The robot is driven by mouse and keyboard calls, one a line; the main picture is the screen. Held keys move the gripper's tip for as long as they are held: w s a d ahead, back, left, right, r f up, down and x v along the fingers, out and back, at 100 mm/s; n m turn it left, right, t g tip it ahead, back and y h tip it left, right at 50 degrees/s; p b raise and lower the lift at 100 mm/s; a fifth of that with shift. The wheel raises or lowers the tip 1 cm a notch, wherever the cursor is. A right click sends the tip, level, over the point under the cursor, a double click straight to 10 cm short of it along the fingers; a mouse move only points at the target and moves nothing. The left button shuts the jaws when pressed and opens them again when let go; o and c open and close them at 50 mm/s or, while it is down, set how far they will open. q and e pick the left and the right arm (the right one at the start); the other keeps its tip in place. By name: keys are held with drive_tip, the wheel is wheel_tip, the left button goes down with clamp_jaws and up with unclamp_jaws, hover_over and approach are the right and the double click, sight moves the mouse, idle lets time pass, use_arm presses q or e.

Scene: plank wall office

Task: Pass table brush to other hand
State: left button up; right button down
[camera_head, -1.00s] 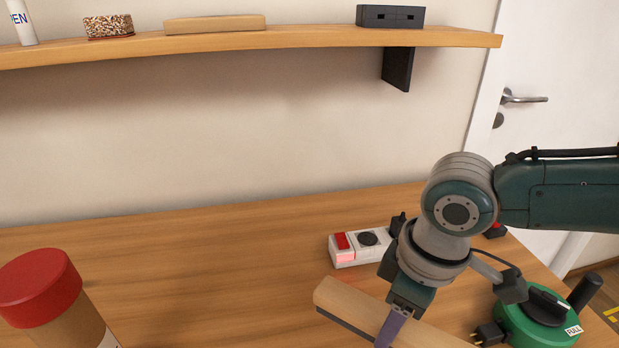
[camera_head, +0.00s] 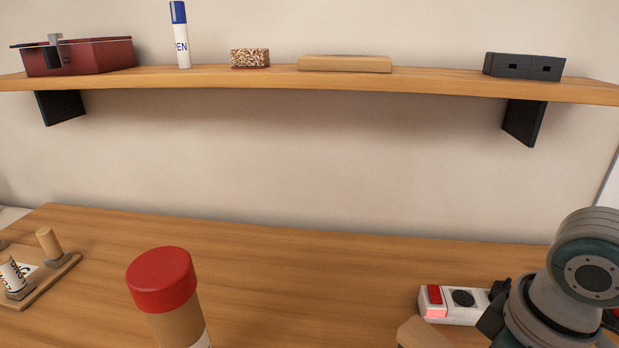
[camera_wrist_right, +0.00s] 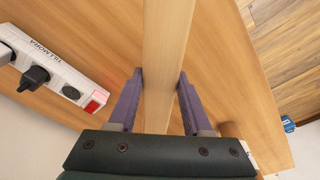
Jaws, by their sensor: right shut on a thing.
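The table brush is a long pale wooden bar. Its near end (camera_head: 423,334) shows at the bottom edge of the head view, left of my right arm. In the right wrist view the wooden bar (camera_wrist_right: 168,40) runs from the top edge down between the two purple fingers of my right gripper (camera_wrist_right: 160,88), which is shut on it. The bristles are not visible now. In the head view the right gripper's fingers are below the picture. My left gripper is in neither view.
A power strip (camera_head: 455,304) lies on the table (camera_head: 300,270) beside my right arm. A red-capped container (camera_head: 165,285) stands front centre-left; a wooden holder (camera_head: 50,285) is at far left. A shelf (camera_head: 300,80) above carries several items. The table's middle is clear.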

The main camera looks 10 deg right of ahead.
drive_tip(key=shift+m, duration=0.7)
drive_tip(key=w+a+r, duration=0.1)
drive_tip(key=r, duration=0.1)
drive_tip(key=w+a+r, duration=0.1)
drive_tip(key=r, duration=0.2)
drive_tip(key=w+a+r, duration=0.1)
drive_tip(key=r, duration=0.1)
drive_tip(key=shift+w+r, duration=0.2)
drive_tip(key=s+a+r+m+p, duration=0.1)
drive_tip(key=s+r+p, duration=0.2)
drive_tip(key=r+p, duration=1)
drive_tip(key=s+r+m+p, duration=0.1)
drive_tip(key=s+r+p, duration=0.2)
drive_tip(key=r+p, duration=1)
drive_tip(key=s+a+r+m+p, duration=0.1)
drive_tip(key=r+p, duration=1.3)
drive_tip(key=r, duration=1.9)
drive_tip(key=shift+s+a+r+m+h, duration=0.35)
drive_tip(key=shift+s+m, duration=0.25)
drive_tip(key=shift+s, duration=0.5)
